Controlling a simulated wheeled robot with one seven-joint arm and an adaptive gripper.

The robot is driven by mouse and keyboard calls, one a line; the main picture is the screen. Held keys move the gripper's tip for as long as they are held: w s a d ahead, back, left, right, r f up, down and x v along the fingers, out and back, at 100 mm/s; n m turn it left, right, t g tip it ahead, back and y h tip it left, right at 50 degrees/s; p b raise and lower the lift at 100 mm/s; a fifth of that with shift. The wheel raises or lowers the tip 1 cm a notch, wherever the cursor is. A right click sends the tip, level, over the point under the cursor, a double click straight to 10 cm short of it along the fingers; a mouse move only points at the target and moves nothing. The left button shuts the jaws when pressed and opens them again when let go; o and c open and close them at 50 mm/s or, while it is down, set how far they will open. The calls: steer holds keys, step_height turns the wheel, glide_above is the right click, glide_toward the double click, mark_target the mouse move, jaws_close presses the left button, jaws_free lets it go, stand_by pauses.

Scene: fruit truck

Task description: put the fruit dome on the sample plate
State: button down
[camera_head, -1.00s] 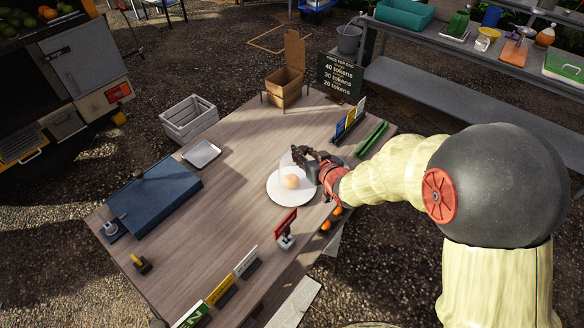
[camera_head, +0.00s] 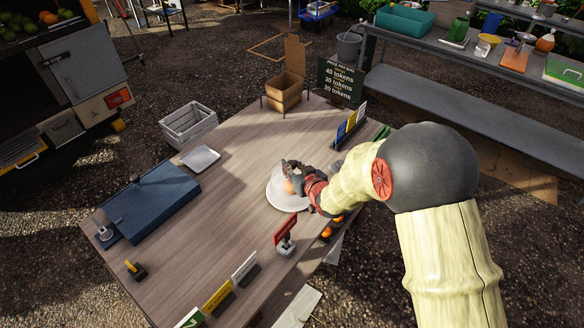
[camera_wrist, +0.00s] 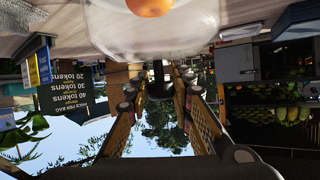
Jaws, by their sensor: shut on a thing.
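The white sample plate (camera_head: 276,199) lies on the wooden table, with an orange-coloured round fruit (camera_head: 290,188) on it. My gripper (camera_head: 291,165) is above the plate's far side and partly hides the fruit. In the wrist view my gripper (camera_wrist: 160,85) is shut on the dark knob of the clear fruit dome (camera_wrist: 115,32). The fruit also shows through the dome there (camera_wrist: 151,6). The dome is hard to make out in the head view. I cannot tell whether its rim touches the plate.
A red sign on a stand (camera_head: 286,233) is near the plate, and oranges (camera_head: 327,232) lie at the right edge. Blue and yellow cards (camera_head: 350,124) stand behind my gripper. A small tray (camera_head: 200,158) and a blue case (camera_head: 152,205) are left. The table between is clear.

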steer(key=shift+f, duration=0.2)
steer(key=c, duration=1.7)
jaws_free()
steer(key=shift+o, duration=0.7)
steer(key=shift+r, duration=0.1)
